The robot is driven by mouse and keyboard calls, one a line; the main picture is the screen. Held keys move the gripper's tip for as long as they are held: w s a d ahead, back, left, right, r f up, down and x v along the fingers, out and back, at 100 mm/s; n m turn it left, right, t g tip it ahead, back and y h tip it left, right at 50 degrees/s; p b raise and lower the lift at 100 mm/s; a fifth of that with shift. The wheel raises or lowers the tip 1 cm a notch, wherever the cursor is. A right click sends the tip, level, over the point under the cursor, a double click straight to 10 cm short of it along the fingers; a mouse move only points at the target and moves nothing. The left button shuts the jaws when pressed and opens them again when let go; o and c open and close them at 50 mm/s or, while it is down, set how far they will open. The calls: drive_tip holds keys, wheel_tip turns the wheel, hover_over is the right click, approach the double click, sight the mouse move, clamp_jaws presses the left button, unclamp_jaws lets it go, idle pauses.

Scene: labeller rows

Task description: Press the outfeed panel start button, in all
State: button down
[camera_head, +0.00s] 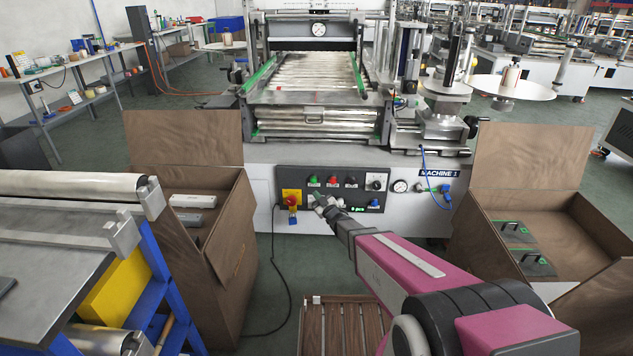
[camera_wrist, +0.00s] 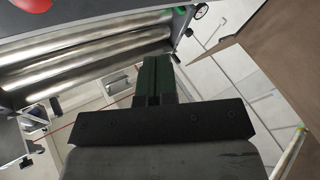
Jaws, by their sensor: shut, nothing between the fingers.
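A dark control panel (camera_head: 335,205) is on the front of the machine labelled MACHINE 1 in the head view; I cannot read whether it is the outfeed panel. Its upper row has a green button (camera_head: 314,180), a red button (camera_head: 332,180) and a black button (camera_head: 351,182). My gripper (camera_head: 322,202) appears in front of the panel, below the green and red buttons; whether it touches is unclear. In the wrist view my gripper's fingers (camera_wrist: 155,72) are together and empty. No green button shows clearly there.
A red emergency stop on yellow (camera_head: 291,198) is left of my gripper. Open brown boxes stand left (camera_head: 235,225) and right (camera_head: 500,220) of the panel. A slatted wooden pallet (camera_head: 340,325) lies on the floor. A blue-framed roller stand (camera_head: 150,255) is at left.

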sight(314, 180)
drive_tip(key=shift+s+a+f+n+g+y, duration=0.15)
drive_tip(key=shift+a+n+y, duration=0.3)
drive_tip(key=shift+y, duration=0.25)
drive_tip(key=shift+s+a+f+n+g+y, duration=0.15)
drive_tip(key=shift+a+n+y, duration=0.3)
drive_tip(key=shift+y, duration=0.25)
drive_tip(key=shift+w+r, duration=0.1)
drive_tip(key=shift+w, duration=0.15)
drive_tip(key=w, duration=0.8)
drive_tip(key=shift+w+d, duration=0.2)
drive_tip(key=shift+w, duration=0.05)
drive_tip(key=shift+w, duration=0.15)
idle(0.9)
drive_tip(key=shift+w, duration=0.3)
drive_tip(key=shift+w, duration=0.5)
idle(0.8)
drive_tip(key=shift+s, duration=0.95)
drive_tip(key=shift+s, duration=0.1)
